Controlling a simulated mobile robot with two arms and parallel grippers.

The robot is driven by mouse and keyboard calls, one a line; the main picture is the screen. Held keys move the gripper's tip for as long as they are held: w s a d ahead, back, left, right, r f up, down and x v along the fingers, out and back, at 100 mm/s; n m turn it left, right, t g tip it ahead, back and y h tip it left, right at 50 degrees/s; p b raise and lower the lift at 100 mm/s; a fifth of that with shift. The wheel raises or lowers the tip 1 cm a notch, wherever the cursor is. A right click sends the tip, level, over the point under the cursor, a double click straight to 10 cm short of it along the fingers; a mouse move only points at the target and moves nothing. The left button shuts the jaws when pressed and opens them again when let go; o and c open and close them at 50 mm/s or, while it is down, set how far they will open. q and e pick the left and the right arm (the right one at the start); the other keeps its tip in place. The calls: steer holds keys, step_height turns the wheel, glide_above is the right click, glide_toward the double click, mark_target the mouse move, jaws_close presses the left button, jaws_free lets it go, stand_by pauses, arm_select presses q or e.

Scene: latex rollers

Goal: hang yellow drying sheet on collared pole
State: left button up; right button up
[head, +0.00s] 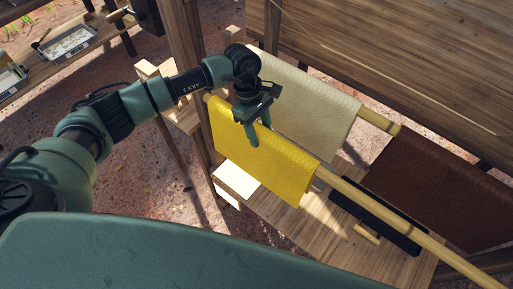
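The yellow drying sheet (262,165) hangs folded over the left part of the front pole (385,207), its near side draping down. My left gripper (259,128) is over the sheet's top edge, pointing down. Its two fingers show apart, one in front of the yellow cloth and one farther back; whether they touch the cloth is unclear. A rear pole (376,120) runs roughly parallel behind and shows what looks like a raised ring beside the brown sheet. No collar is clear on the front pole; the yellow sheet hides part of it. My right gripper is out of view.
A cream sheet (305,108) and a dark brown sheet (440,190) hang on the rear pole. Below is a wooden bench (290,215) with a black tool (375,218) on it. A wooden post (182,45) stands behind my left arm. A shelf with trays (68,43) is at upper left.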

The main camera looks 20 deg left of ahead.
arm_select(q)
jaws_close()
steer(key=shift+r, duration=0.15)
steer(key=shift+w+r, duration=0.1)
steer(key=shift+r, duration=0.55)
